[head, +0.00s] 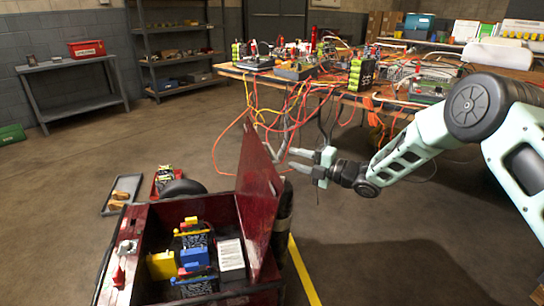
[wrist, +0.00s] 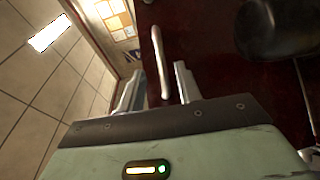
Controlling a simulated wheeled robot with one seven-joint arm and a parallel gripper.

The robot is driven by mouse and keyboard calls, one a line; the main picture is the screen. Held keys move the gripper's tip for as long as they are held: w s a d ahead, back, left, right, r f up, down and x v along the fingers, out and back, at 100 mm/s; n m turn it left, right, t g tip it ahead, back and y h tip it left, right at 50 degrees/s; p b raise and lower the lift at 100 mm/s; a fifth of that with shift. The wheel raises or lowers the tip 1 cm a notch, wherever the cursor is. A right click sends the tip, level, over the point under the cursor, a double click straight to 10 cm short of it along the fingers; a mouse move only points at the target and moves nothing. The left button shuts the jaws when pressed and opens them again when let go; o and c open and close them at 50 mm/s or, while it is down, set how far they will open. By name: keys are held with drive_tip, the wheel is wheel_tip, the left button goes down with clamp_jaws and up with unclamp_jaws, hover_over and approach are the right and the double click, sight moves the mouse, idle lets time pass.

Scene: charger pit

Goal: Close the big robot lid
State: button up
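The big robot is a dark red open box (head: 135,265) at the lower left of the head view. Its dark red lid (head: 258,185) stands raised, roughly upright, on the box's right side. The lid's dark red face fills much of the wrist view (wrist: 215,60). A pale bar handle (wrist: 158,62) is on that face. My gripper (head: 290,160) is just right of the lid's upper part. In the wrist view my gripper (wrist: 158,88) is open, with the handle's near end between its fingers in the picture. I cannot tell whether the fingers touch it.
A cluttered workbench (head: 320,78) with hanging cables stands behind my gripper. A grey tray (head: 122,195) lies on the floor at left. Floor right of the yellow line is clear.

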sight(272, 150)
drive_tip(key=b+x, duration=0.1)
drive_tip(key=x, duration=0.8)
drive_tip(key=shift+d+b, duration=0.1)
drive_tip(key=shift+b, duration=0.3)
clamp_jaws()
